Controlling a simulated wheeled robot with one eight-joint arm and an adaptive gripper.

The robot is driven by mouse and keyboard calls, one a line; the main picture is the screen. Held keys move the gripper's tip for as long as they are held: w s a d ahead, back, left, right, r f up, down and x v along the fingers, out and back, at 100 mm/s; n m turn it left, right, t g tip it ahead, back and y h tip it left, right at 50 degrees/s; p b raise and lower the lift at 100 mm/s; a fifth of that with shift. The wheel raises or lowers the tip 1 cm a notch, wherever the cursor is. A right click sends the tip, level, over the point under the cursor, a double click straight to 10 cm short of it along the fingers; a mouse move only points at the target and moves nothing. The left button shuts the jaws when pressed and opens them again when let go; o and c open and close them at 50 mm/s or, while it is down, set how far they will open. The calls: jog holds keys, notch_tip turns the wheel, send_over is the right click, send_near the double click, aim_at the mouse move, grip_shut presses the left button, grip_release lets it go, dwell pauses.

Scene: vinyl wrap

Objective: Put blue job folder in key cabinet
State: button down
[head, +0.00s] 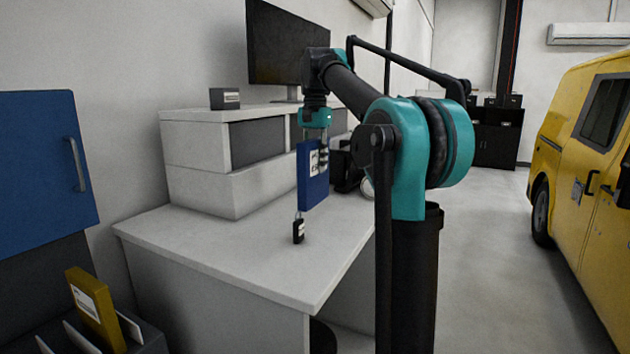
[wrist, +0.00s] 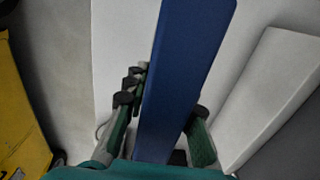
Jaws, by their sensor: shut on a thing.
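My gripper (head: 321,148) is shut on the blue job folder (head: 312,182) and holds it upright above the white desk. The folder has a white label near its top, and a small black tag (head: 298,230) hangs below it. In the wrist view the folder (wrist: 187,70) runs between the fingers of my gripper (wrist: 160,105). A blue-doored cabinet (head: 40,150) with a grey handle stands at the left. I cannot tell whether it is the key cabinet.
The white desk (head: 235,248) has a clear front surface, with white drawer units (head: 195,150) and a dark monitor (head: 285,50) at the back. A yellow folder (head: 95,305) stands in a dark rack at lower left. A yellow van (head: 590,170) is at right, with open floor between.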

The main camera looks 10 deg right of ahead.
notch_tip(320, 180, up, 13)
jog(key=shift+f, duration=0.1)
dwell(0.6)
jog(key=s+d, duration=0.2)
send_near(312, 186)
jog(key=w+d+f, duration=0.3)
jog(key=d+f, duration=0.1)
jog(key=f, duration=0.7)
jog(key=shift+f, duration=0.15)
jog(key=c, duration=1.3)
grip_release()
jog(key=shift+o, duration=0.2)
